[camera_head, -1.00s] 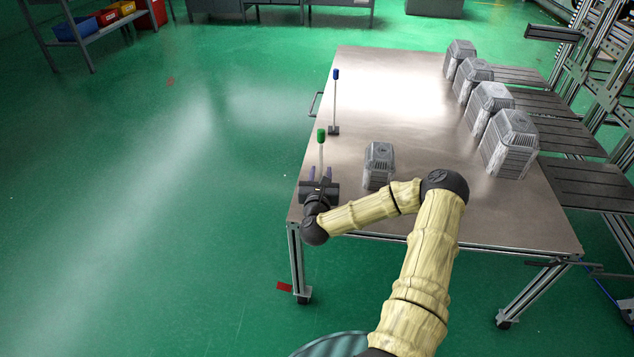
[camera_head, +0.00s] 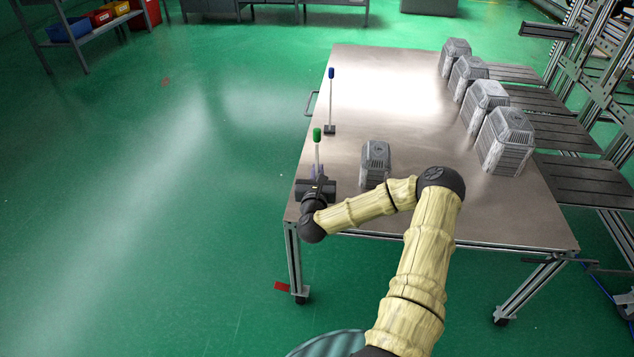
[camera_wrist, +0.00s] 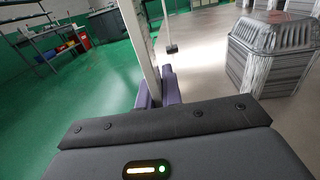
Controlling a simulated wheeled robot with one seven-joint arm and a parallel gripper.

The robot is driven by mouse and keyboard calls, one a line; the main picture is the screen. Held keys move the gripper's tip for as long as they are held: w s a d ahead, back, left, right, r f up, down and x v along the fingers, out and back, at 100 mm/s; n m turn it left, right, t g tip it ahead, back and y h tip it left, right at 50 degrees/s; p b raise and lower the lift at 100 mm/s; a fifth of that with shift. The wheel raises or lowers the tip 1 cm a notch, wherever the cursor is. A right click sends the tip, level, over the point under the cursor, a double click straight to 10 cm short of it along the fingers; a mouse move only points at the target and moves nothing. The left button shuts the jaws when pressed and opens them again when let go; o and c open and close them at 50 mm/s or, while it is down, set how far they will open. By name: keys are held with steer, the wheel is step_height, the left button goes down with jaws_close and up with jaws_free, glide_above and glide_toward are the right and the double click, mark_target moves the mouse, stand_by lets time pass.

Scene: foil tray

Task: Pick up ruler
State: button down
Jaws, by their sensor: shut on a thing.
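My gripper (camera_head: 317,172) is at the near left corner of the metal table, shut on an upright white stick with a green top (camera_head: 317,149). In the wrist view the pale stick (camera_wrist: 139,42) rises between my purple fingers (camera_wrist: 158,88); its top is out of that view and its lower end is hidden behind the gripper. I cannot tell whether it touches the table. No thing is clearly recognisable as a ruler. A similar white stick with a blue top (camera_head: 331,98) stands farther back on a small dark base.
The metal table (camera_head: 380,95) has a stack of grey foil trays (camera_head: 375,162) just right of my gripper, also in the wrist view (camera_wrist: 275,52). Several more stacks (camera_head: 505,140) line the right edge. The table's middle is clear. Dark shelves (camera_head: 585,180) adjoin the right side.

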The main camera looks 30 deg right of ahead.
mark_target(317, 144)
steer(key=shift+r, duration=0.15)
step_height(317, 144, up, 10)
steer(key=p, duration=0.3)
steer(key=shift+s+d, duration=0.1)
stand_by(0.8)
